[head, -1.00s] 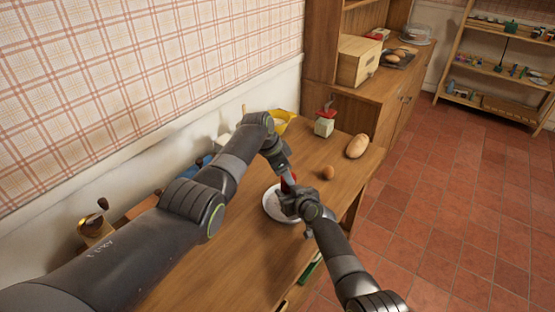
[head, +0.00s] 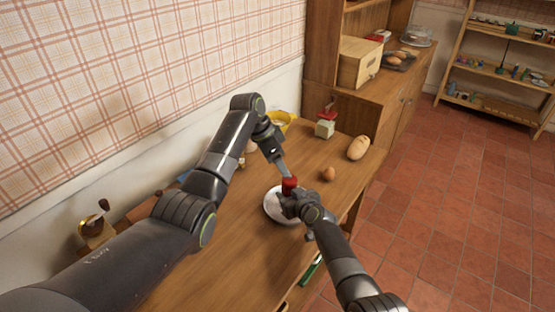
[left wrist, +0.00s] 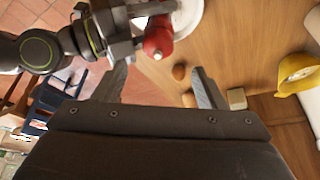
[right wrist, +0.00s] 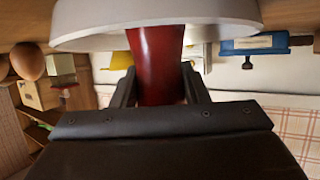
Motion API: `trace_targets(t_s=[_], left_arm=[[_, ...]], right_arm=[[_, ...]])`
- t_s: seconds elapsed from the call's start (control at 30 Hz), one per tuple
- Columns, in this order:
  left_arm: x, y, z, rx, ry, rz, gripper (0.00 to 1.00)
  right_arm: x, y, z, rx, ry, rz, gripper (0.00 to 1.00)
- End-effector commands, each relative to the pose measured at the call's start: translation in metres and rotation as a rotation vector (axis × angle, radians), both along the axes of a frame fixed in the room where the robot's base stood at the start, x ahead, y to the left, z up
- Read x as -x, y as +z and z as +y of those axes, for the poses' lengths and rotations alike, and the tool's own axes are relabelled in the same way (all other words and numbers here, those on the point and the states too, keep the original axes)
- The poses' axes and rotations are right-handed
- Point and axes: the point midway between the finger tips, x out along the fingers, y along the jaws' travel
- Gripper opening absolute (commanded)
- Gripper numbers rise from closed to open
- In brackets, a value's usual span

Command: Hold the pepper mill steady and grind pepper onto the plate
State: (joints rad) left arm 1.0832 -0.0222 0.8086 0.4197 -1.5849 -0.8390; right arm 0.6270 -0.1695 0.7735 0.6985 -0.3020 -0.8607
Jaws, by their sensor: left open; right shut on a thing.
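The red pepper mill (head: 289,185) is held over the white plate (head: 273,208). My right gripper (head: 291,201) is shut around its body; the right wrist view shows the red mill (right wrist: 157,62) between the fingers (right wrist: 160,88), with the plate (right wrist: 85,22) beyond its end. My left gripper (head: 284,170) is close to the top of the mill in the head view. In the left wrist view its fingers (left wrist: 160,88) are apart with nothing between them, and the mill (left wrist: 158,40) lies beyond them. No ground pepper can be made out.
A red-topped grinder (head: 325,128) and a yellow bowl (head: 283,122) stand farther back. Another grinder (head: 96,228) is at the left. The table's front edge is near my right arm.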

Motion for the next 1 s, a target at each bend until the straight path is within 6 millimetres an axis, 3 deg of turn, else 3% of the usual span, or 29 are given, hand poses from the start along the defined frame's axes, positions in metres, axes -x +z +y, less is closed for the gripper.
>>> trace_targets(t_s=[0.3,0.47,1.0], left_arm=[[0.0,0.0,-0.001,-0.003,0.012,0.002,0.64],[0.005,0.0,-0.008,-0.026,0.112,0.018,0.64],[0.031,0.021,-0.034,-0.046,0.924,0.021,0.64]], right_arm=[[0.0,0.001,0.0,-0.001,0.0,-0.002,0.15],[-0.001,0.001,0.0,-0.001,0.0,-0.003,0.15],[-0.001,0.001,0.0,0.0,-0.001,-0.003,0.15]])
